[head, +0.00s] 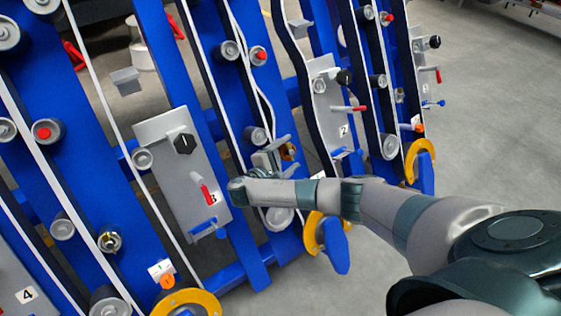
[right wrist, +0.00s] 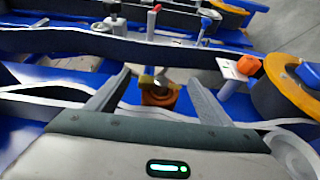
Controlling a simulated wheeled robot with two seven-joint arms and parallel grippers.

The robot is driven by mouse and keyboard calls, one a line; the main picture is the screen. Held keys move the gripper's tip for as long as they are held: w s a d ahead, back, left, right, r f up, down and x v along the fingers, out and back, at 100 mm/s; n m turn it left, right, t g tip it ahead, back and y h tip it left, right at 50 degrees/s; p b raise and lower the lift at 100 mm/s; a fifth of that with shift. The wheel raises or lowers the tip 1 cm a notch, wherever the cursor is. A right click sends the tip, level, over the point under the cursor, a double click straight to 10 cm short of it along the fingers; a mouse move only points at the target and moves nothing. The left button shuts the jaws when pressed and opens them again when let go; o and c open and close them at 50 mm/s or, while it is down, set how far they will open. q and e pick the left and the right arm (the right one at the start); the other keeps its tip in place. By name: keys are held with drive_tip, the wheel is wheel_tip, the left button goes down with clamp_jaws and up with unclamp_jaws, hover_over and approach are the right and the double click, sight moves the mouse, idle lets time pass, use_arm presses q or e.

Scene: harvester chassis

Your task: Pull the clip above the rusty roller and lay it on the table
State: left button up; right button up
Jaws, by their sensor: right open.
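My right gripper (head: 282,150) is open, with its two fingers spread around the area of a rusty orange-brown roller (head: 290,151) on a blue beam. In the right wrist view the roller (right wrist: 159,95) shows between the fingertips. A small yellowish piece (right wrist: 147,81) lies against the roller there; I cannot tell whether it is the clip or part of the roller. Nothing is visibly held. An orange clip-like part (right wrist: 248,65) with a white tag sits to the right, near a yellow-orange wheel. The table is not in view. My left gripper is not in view.
Blue chassis beams with white and black belts and grey rollers surround the gripper. A grey panel marked 3 (head: 180,165) with a black knob stands left; panel 2 (head: 335,110) stands right. A yellow wheel (head: 314,232) is just below my arm. Open grey floor lies right.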

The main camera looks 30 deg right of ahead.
drive_tip(key=shift+x, duration=0.8)
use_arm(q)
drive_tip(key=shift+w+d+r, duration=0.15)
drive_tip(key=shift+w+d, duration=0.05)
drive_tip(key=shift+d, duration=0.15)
use_arm(e)
drive_tip(key=shift+w+d, duration=0.15)
drive_tip(key=shift+d, duration=0.1)
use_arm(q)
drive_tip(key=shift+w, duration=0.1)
use_arm(e)
drive_tip(key=c, duration=1)
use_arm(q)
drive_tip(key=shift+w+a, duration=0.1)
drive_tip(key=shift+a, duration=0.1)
use_arm(e)
drive_tip(key=shift+c, duration=0.2)
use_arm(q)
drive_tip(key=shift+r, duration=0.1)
